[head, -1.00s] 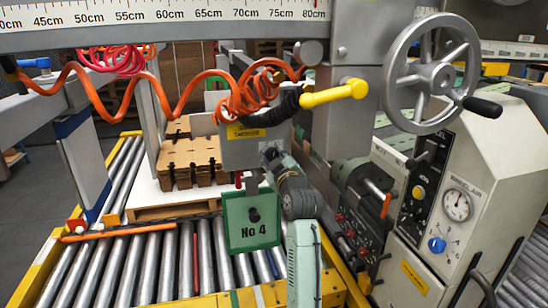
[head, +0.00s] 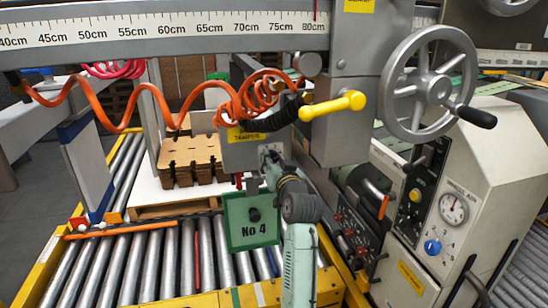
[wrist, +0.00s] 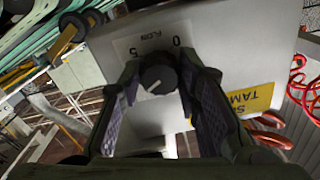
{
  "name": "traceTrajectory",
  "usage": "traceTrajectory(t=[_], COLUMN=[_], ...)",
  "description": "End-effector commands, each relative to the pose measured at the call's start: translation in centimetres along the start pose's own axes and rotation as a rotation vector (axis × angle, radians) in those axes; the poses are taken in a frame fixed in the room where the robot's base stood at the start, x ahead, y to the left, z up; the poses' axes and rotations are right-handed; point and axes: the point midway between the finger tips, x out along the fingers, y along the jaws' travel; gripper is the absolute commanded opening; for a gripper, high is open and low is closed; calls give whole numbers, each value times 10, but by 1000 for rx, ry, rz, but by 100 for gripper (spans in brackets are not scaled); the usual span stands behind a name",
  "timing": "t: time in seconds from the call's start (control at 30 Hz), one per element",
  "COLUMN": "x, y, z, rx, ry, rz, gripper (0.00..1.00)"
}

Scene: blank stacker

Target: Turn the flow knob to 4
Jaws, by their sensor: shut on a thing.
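The flow knob (wrist: 158,78) is a dark round knob with a short white mark, on the pale face of the tamper box (wrist: 110,52). Its upside-down plate reads FLOW, with 0 at right and 5 at left in the wrist view. The white mark slants toward lower left; its exact scale value cannot be read. My gripper (wrist: 160,84) has one finger on each side of the knob and is shut on it. In the head view my gripper (head: 268,158) is at the tamper box (head: 237,155), and the knob is hidden.
A green No 4 sign (head: 250,220) hangs just below the tamper box. An orange coiled hose (head: 240,105) and a yellow handle (head: 335,105) are above. A handwheel (head: 432,87) and a cabinet with a gauge (head: 453,209) stand at right. Cardboard (head: 192,160) is stacked at left.

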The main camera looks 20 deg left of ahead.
Motion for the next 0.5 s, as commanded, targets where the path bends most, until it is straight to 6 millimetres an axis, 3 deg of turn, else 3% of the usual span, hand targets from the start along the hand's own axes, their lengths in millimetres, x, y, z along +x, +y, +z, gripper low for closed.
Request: traceTrajectory(t=[0.5], x=[0], y=[-1], z=[0], rx=[311], ry=[-1], rz=[-1], gripper=[3])
